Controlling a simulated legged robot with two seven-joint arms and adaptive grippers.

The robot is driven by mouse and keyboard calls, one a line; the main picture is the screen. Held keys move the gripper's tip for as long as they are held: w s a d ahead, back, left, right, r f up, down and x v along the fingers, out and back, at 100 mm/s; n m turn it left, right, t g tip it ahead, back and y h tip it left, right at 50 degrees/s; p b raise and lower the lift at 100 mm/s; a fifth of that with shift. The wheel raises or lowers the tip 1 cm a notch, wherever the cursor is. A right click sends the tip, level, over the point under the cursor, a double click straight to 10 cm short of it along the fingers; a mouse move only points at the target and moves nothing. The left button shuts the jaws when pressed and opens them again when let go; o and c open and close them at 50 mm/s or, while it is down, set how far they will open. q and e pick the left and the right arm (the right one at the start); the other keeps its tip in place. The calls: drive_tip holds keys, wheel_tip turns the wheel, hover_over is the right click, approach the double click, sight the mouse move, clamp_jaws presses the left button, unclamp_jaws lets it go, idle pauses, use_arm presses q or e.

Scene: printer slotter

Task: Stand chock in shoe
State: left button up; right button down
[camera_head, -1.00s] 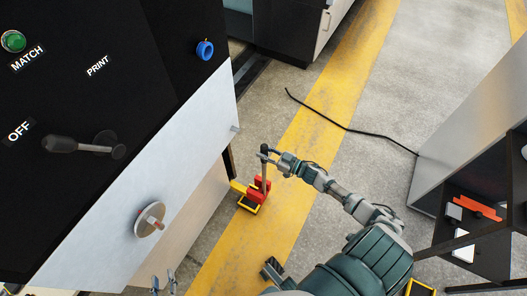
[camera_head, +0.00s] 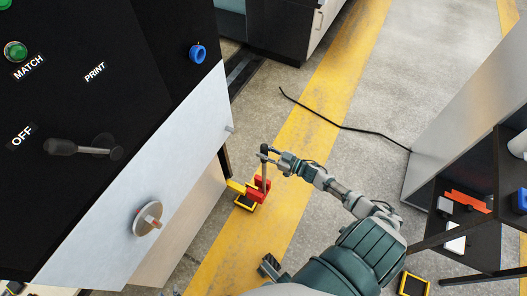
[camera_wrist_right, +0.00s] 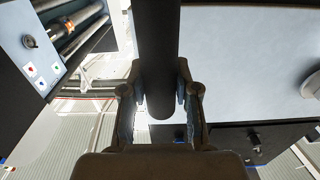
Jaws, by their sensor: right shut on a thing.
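The red chock (camera_head: 262,187) has a tall dark handle (camera_head: 265,172) that stands close to upright. My right gripper (camera_head: 267,155) is shut on the upper part of this handle. In the right wrist view the dark rod (camera_wrist_right: 158,60) runs between the two fingers (camera_wrist_right: 160,100). The chock is at a yellow and black shoe (camera_head: 245,203) on the floor, beside the machine's lower corner. I cannot tell whether the chock's base rests in the shoe or is just above it.
The large machine (camera_head: 190,130) with levers and a round knob fills the left. A black cable (camera_head: 345,127) lies on the floor. A dark shelf (camera_head: 450,235) with small items stands at the right; another yellow-rimmed tray (camera_head: 402,284) lies below it. The yellow floor strip is mostly clear.

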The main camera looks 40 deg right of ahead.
drive_tip(key=shift+s+d+r+p, duration=0.25)
drive_tip(key=shift+s+r+p, duration=0.2)
drive_tip(key=shift+r, duration=0.25)
use_arm(q)
drive_tip(key=s+a+f+g+y+p, duration=0.1)
drive_tip(key=s+a+f+g+p, duration=0.1)
drive_tip(key=s+g, duration=0.3)
drive_tip(key=shift+s+a+f+g, duration=0.4)
drive_tip(key=shift+s+a+f, duration=0.25)
drive_tip(key=shift+s, duration=1.65)
use_arm(e)
drive_tip(key=shift+s+d+r, duration=0.2)
drive_tip(key=shift+s+r, duration=0.05)
drive_tip(key=shift+s, duration=0.3)
drive_tip(key=shift+s+d+r, duration=0.2)
drive_tip(key=shift+s+d, duration=0.05)
drive_tip(key=shift+s, duration=0.25)
drive_tip(key=shift+s+d+r, duration=0.2)
drive_tip(key=shift+s+r, duration=0.05)
drive_tip(key=shift+s, duration=0.3)
drive_tip(key=shift+a, duration=0.1)
